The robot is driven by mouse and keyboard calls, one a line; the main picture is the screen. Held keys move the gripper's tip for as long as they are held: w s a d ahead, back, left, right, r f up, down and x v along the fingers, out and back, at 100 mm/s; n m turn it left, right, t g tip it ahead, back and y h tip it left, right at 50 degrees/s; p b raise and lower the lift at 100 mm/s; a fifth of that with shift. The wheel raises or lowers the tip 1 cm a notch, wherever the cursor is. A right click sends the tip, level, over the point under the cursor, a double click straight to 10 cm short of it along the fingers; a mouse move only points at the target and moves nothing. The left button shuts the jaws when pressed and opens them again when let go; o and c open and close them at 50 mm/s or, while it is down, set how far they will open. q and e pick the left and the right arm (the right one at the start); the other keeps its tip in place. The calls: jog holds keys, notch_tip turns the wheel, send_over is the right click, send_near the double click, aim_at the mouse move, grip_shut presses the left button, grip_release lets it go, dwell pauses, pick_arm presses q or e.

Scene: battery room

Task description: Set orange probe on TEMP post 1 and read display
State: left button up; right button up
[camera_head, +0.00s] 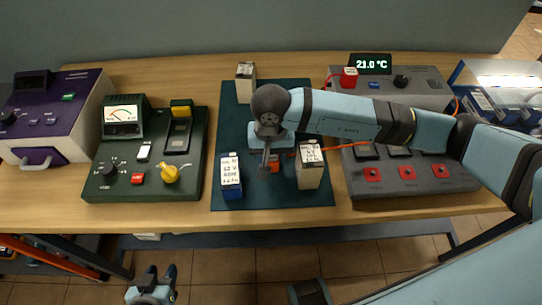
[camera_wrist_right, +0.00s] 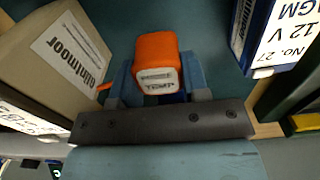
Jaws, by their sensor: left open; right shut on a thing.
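My right gripper (camera_head: 268,168) is over the dark green mat, between two batteries. It is shut on the orange probe (camera_wrist_right: 157,52), whose white end label reads TEMP in the right wrist view. In the head view only a little orange shows beside the fingers. The display (camera_head: 370,64) at the back right reads 21.0 °C. I cannot make out which fitting is TEMP post 1. A blue and white battery (camera_head: 231,180) stands left of the gripper and a beige battery (camera_head: 310,170) right of it. My left gripper (camera_head: 153,275) is open and empty, below the table's front edge.
Another beige battery (camera_head: 245,85) stands at the mat's back. A green tester (camera_head: 120,178) and a purple unit (camera_head: 70,120) are on the left. A grey unit with red squares (camera_head: 415,187) is on the right, partly behind my right arm. A red block (camera_head: 349,77) sits near the display.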

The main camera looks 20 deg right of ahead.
jog(key=shift+f, duration=0.7)
jog(key=shift+f, duration=0.15)
jog(key=o, duration=0.9)
jog(key=shift+o, duration=0.2)
